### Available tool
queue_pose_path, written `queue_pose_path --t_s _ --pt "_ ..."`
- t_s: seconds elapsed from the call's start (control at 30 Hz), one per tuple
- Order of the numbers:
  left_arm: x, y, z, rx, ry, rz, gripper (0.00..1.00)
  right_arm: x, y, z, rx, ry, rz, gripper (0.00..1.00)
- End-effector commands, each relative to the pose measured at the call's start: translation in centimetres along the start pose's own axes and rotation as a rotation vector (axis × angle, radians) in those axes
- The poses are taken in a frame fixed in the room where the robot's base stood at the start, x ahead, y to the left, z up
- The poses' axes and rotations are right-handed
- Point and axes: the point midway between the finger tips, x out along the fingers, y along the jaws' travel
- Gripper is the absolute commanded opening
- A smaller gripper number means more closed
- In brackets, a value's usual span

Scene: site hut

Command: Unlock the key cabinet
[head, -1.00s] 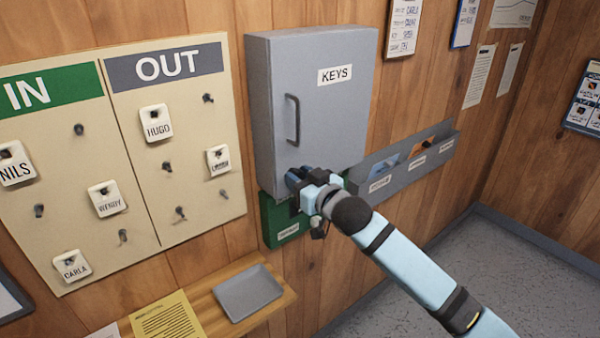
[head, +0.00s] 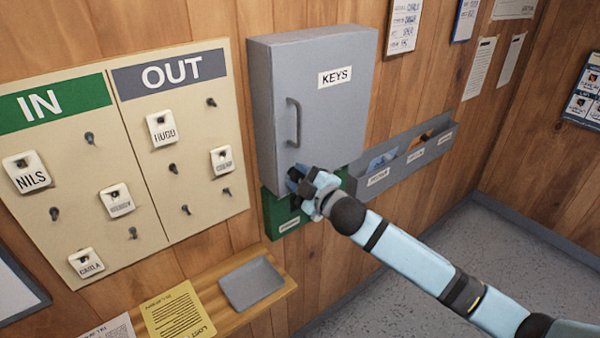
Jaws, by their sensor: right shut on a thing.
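The grey key cabinet (head: 325,120), labelled KEYS, hangs on the wood wall with its door closed. A dark bar handle (head: 294,122) is on the left side of the door. My right gripper (head: 294,179) is at the lower left of the door, below the handle. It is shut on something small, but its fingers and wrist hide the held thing. The lock and any key are hidden behind the gripper. My left gripper is not in view.
A green panel (head: 278,218) sits just under the cabinet. A grey wall rack (head: 405,165) with papers is to the right. The IN/OUT tag board (head: 203,208) is to the left. A shelf (head: 216,312) with a grey tray (head: 252,284) lies below.

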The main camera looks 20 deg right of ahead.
Motion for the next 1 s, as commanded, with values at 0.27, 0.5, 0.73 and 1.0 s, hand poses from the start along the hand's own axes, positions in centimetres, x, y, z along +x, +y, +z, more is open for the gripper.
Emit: queue_pose_path --t_s 0.27,0.5,0.73,1.0 --pt "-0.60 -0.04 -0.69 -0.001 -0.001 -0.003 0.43 0.01 0.08 -0.10 -0.199 0.001 0.000 0.11" --pt "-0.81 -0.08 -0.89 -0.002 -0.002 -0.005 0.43 0.01 0.02 -0.04 -0.301 0.001 0.001 0.11" --pt "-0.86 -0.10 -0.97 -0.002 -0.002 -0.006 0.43 0.01 -0.05 -0.02 -0.338 0.001 0.000 0.11" --pt "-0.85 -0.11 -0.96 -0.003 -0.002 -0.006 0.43 0.01 -0.07 0.00 -0.343 0.000 0.000 0.11"
